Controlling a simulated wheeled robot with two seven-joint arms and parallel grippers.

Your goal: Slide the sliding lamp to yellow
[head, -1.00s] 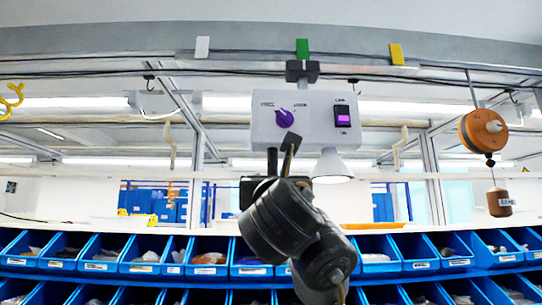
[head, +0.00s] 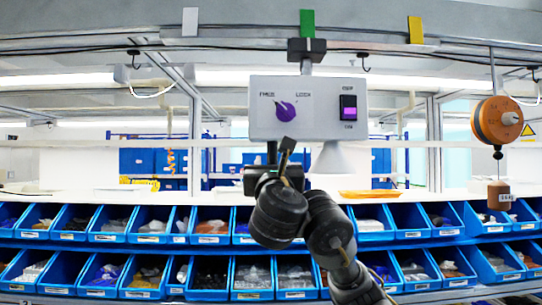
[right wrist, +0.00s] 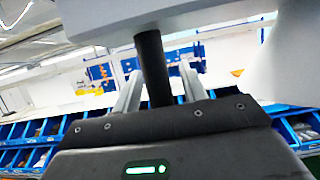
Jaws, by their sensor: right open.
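The sliding lamp is a white box (head: 325,115) hung from the overhead rail by a dark slider (head: 306,50), right under the green marker (head: 307,23). The yellow marker (head: 416,30) is further right, the white marker (head: 190,22) further left. A purple knob (head: 285,111) on the box points up-left towards FREE. A white lampshade (head: 331,157) hangs below; no glow shows. A black handle (head: 272,152) sticks down from the box. My right gripper (head: 281,165) is below the box, open, with the handle (right wrist: 151,65) between its fingers; contact is unclear. My left gripper is out of view.
A purple rocker switch (head: 348,108) is on the box's right face. An orange pulley (head: 499,120) with a hanging weight (head: 500,195) is at the right. Rows of blue bins (head: 100,223) run below. The rail right of the slider looks clear.

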